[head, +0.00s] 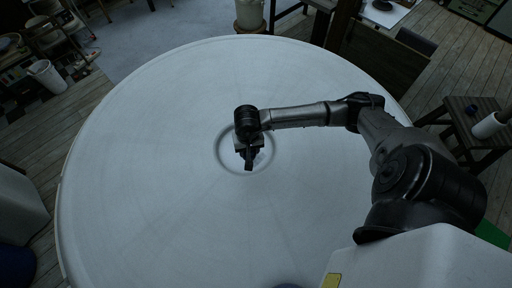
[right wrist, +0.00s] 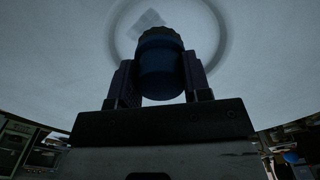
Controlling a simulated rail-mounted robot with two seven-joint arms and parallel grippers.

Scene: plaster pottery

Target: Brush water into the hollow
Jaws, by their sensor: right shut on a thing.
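The big round pale plaster disc (head: 150,160) fills the middle of the head view. The hollow (head: 226,163) is a shallow ring-edged dip near its centre; its rim also curves behind my fingers in the right wrist view. My right gripper (head: 249,160) is over the hollow and hides part of it. In the right wrist view my right gripper (right wrist: 160,85) is shut on a dark blue, rounded cylindrical thing, taken to be the brush (right wrist: 160,72). Its far end is hidden, so I cannot tell whether it touches the plaster. My left gripper is not in view.
A small grey square patch (right wrist: 149,19) shows inside the ring. A pale bucket (head: 250,14) stands beyond the disc's far edge. The disc's left side is bare.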

